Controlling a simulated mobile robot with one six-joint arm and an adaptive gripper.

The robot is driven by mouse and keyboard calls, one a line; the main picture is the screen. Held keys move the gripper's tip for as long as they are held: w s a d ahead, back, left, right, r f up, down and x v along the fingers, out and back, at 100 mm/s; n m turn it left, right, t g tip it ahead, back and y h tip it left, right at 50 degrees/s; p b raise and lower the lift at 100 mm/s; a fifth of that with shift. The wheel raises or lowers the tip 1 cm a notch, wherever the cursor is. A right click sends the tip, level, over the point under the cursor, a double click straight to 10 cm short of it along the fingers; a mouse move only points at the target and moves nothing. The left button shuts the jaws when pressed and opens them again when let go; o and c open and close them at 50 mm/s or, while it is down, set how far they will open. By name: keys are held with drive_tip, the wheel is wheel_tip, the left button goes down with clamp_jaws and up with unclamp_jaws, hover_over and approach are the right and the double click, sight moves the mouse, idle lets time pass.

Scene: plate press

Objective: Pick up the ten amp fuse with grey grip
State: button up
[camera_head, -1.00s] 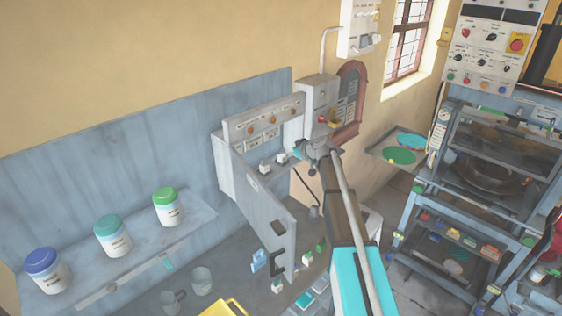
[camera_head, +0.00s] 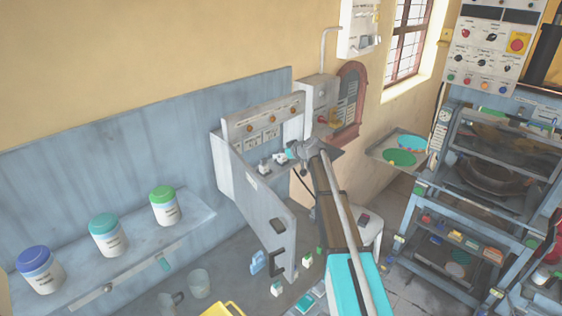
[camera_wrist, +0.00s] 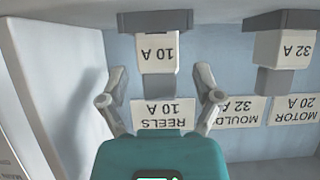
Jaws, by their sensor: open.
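The ten amp fuse (camera_wrist: 160,52) has a white body marked "10 A", upside down in the wrist view, with a grey grip (camera_wrist: 160,87). It sits above a label reading "REELS 10 A" (camera_wrist: 165,112). My gripper (camera_wrist: 162,78) is open, with one finger on each side of the grey grip and a visible gap on both sides. In the head view my gripper (camera_head: 291,152) is at the open grey fuse box, beside a small white fuse that seems to be the same one (camera_head: 279,157). I cannot tell how deep the fingers reach.
A second fuse marked "32 A" (camera_wrist: 285,48), also with a grey grip, is to the right in the wrist view. A pale side wall (camera_wrist: 50,80) stands left of my fingers. Jars (camera_head: 108,235) stand on a shelf.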

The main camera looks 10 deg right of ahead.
idle(0.5)
clamp_jaws()
